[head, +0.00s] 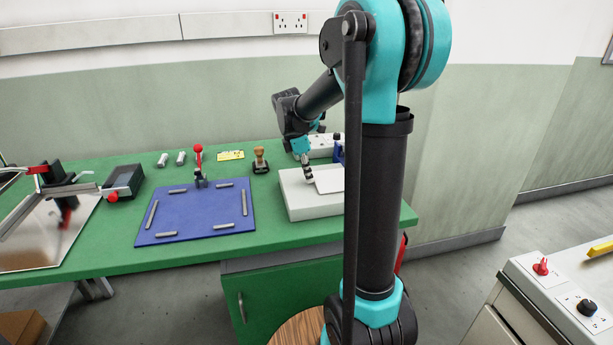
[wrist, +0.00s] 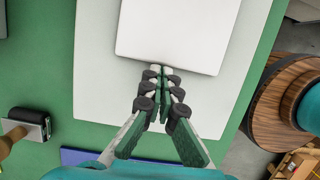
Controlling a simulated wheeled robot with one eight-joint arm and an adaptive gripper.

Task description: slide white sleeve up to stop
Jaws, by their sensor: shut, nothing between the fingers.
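A white plate (head: 331,179) lies on a larger off-white block (head: 305,207) on the green bench; I cannot tell for sure that either is the white sleeve. The plate fills the upper part of the wrist view (wrist: 178,30), with the off-white block (wrist: 100,90) around it. My gripper (head: 308,180) points down over the block. In the wrist view my gripper (wrist: 161,70) is shut and empty, its fingertips together at the plate's near edge. I cannot tell whether they touch it. My arm hides the block's right end in the head view.
A wooden-handled stamp (head: 260,161) and yellow card (head: 231,155) stand behind. A framed sheet (head: 40,240) is far left. Bare bench shows between mat and block.

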